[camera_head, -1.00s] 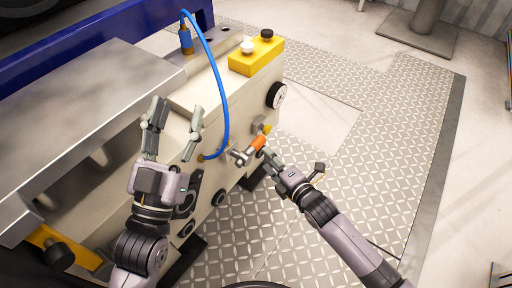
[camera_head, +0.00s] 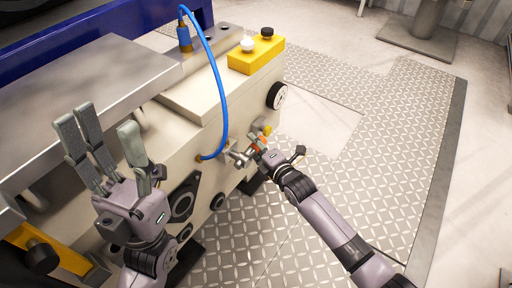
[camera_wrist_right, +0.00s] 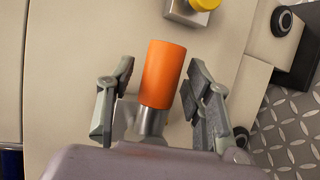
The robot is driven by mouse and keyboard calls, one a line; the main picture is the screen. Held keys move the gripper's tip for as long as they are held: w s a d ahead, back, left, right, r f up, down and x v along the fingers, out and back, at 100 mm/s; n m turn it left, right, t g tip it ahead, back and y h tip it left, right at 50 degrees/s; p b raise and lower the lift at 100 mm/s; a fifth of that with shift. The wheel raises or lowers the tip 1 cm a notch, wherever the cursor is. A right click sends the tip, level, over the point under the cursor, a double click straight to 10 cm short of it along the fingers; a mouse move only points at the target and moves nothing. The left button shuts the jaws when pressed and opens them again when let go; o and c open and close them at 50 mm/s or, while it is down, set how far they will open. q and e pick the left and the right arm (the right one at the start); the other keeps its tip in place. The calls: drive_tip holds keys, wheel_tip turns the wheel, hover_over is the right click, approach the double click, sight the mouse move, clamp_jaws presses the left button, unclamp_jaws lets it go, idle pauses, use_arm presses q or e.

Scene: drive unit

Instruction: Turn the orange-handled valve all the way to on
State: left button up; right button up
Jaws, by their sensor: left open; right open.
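The orange valve handle (camera_head: 261,142) sticks out from the front of the beige machine, on a metal valve (camera_head: 240,157) with the blue hose beside it. In the right wrist view the orange handle (camera_wrist_right: 163,74) stands between the two open fingers of my right gripper (camera_wrist_right: 160,90), with a small gap on each side. In the head view my right gripper (camera_head: 262,148) is at the handle and partly covers it. My left gripper (camera_head: 108,145) is open and empty, raised in front of the machine at the left, away from the valve.
The blue hose (camera_head: 222,90) arches from the machine's top to its front near the valve. A yellow box (camera_head: 256,55) with a white and a black knob sits on top. A black round knob (camera_head: 277,96) is on the front. The patterned floor (camera_head: 350,160) at right is clear.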

drive_tip(key=shift+c, duration=0.4)
clamp_jaws()
idle(0.6)
